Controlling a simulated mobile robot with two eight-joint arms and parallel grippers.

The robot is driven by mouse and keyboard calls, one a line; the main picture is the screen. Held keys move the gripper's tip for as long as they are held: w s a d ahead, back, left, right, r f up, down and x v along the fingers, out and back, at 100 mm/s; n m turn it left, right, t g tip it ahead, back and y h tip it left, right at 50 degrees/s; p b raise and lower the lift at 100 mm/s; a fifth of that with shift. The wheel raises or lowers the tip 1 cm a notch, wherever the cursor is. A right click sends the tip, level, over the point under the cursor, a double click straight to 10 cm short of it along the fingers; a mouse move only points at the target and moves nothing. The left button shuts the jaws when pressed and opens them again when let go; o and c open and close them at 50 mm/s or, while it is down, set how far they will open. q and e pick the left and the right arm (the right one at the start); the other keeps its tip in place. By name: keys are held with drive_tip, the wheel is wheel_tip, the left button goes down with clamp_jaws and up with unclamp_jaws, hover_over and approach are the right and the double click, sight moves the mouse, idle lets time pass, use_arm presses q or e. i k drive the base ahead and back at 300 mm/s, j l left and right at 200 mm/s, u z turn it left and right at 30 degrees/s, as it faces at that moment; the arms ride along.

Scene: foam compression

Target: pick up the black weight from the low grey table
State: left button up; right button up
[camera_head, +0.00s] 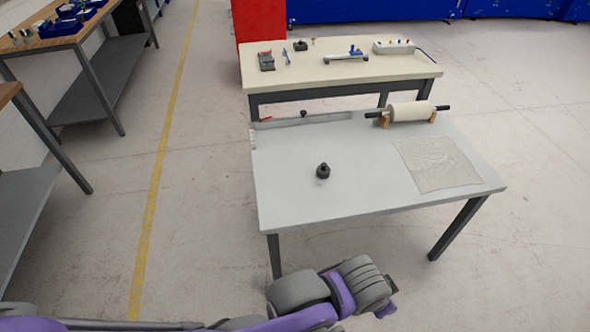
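The black weight (323,171) stands upright on the low grey table (290,195), near the middle of its top. It is small and dark, with a narrower knob on top, and nothing touches it. My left arm comes in from the left along the bottom edge. Its grey and purple links end below the table's front edge, well short of the weight. I cannot make out any gripper fingers on it. My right arm and gripper do not show.
A pale roll on a dark rod (409,111) rests in wooden supports at the table's back right. A thin translucent sheet (437,164) lies at its right. A cream table (300,75) with tools stands behind. A wooden workbench (62,40) stands at left. Floor between is clear.

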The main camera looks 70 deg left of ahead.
sight(323, 171)
drive_tip(key=u, duration=2.05)
drive_tip(key=i+l+u, duration=0.15)
drive_tip(key=i+u, duration=0.3)
drive_tip(key=i, duration=0.5)
